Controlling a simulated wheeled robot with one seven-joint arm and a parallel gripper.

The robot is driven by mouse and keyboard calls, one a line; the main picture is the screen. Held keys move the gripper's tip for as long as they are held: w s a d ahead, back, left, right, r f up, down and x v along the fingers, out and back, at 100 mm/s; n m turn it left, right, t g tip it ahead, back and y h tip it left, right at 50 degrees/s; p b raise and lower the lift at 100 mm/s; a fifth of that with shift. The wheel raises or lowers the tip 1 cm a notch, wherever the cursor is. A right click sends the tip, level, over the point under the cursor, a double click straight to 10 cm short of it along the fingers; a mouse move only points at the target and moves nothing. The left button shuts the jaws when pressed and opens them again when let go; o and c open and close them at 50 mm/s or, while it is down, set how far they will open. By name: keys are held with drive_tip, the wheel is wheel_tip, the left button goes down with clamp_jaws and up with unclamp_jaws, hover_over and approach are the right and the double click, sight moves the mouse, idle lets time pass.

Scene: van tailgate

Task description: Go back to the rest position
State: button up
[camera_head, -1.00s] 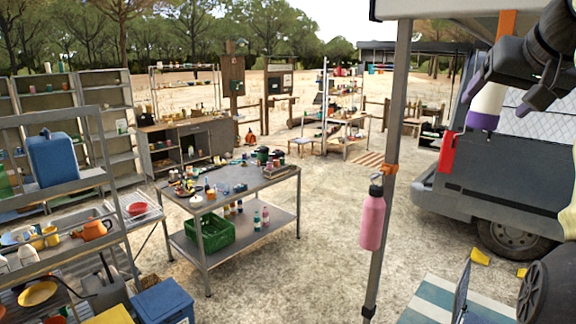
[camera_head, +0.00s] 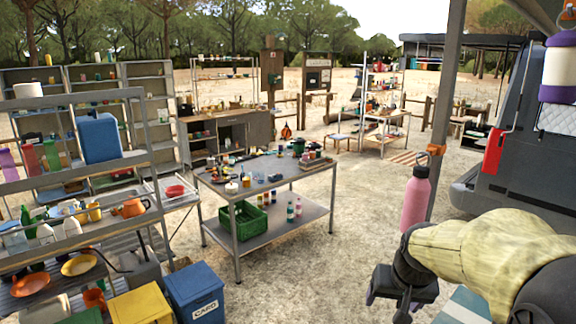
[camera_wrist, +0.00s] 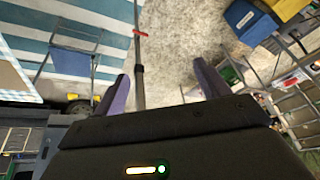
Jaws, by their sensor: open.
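My gripper (camera_head: 392,303) is low at the right of the head view, pointing down, with my arm coming in from the right edge. In the wrist view its two purple fingers (camera_wrist: 160,88) stand wide apart with nothing between them. Behind the gap are a grey post (camera_wrist: 138,70) and bare ground. The fingertips are partly hidden or cropped in the head view.
A pink bottle (camera_head: 415,200) hangs by the post just above my gripper. A white container with purple bands (camera_head: 558,60) is near the van (camera_head: 535,170). A work table (camera_head: 318,170), blue bin (camera_head: 195,290) and shelves stand left. Open ground lies between.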

drive_tip(key=s+a+f+n+g+b, duration=0.1)
drive_tip(key=s+a+f+n, duration=0.1)
drive_tip(key=s+a+f, duration=0.4)
drive_tip(key=s+f, duration=0.5)
drive_tip(key=f, duration=0.1)
drive_tip(key=shift+a+f+g, duration=0.15)
drive_tip(key=shift+f+g, duration=0.2)
drive_tip(key=shift+g, duration=0.05)
idle(1.5)
